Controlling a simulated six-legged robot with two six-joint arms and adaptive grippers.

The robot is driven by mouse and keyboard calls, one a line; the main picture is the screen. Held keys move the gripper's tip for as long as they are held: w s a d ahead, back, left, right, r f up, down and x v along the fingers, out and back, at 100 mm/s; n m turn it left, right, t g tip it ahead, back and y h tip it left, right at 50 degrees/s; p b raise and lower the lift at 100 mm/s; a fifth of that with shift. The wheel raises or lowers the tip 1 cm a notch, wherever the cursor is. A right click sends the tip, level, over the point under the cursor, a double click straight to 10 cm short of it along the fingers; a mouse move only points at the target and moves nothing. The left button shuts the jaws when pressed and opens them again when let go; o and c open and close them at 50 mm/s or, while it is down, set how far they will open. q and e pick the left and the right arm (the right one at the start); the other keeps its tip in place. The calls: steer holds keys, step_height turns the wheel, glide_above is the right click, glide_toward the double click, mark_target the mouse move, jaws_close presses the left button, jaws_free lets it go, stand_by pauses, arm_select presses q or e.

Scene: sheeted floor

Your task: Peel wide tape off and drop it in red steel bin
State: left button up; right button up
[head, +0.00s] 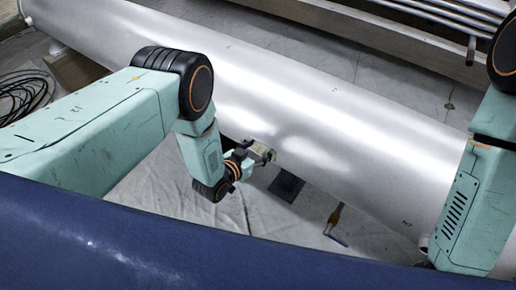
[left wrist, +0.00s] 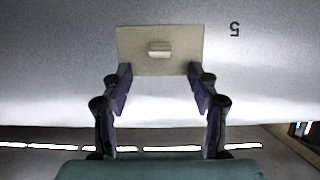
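A beige rectangular piece of wide tape (left wrist: 135,40) with a small raised tab (left wrist: 160,49) lies on the silver pipe (left wrist: 270,75) in the left wrist view. My left gripper (left wrist: 160,78) is open. Its two fingers are spread wide at the tape's lower corners, with nothing between them. I cannot tell whether the fingertips touch the tape. In the head view, the left gripper (head: 260,153) is at the near side of the pipe (head: 330,125) and mostly hides the tape. My right gripper is not in view. No red steel bin shows.
A dark blue cylinder (head: 150,245) crosses the near edge. Coiled black cable (head: 25,95) lies at left. Metal pipes (head: 440,15) lie at the back.

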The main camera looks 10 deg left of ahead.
arm_select(q)
steer(key=shift+w+r, duration=0.3)
steer(key=c, duration=0.5)
steer(key=shift+d, duration=0.1)
steer(key=shift+c, duration=0.3)
steer(key=o, duration=0.5)
steer(key=shift+c, duration=0.2)
steer(key=shift+r, duration=0.1)
jaws_close()
steer(key=shift+w, duration=0.1)
steer(key=shift+s+a+f, duration=0.2)
steer(key=shift+s, duration=0.15)
steer(key=shift+s, duration=0.15)
steer(key=shift+s+a+f+p, duration=0.15)
steer(key=shift+s+a+p, duration=0.1)
steer(key=shift+s+p, duration=0.35)
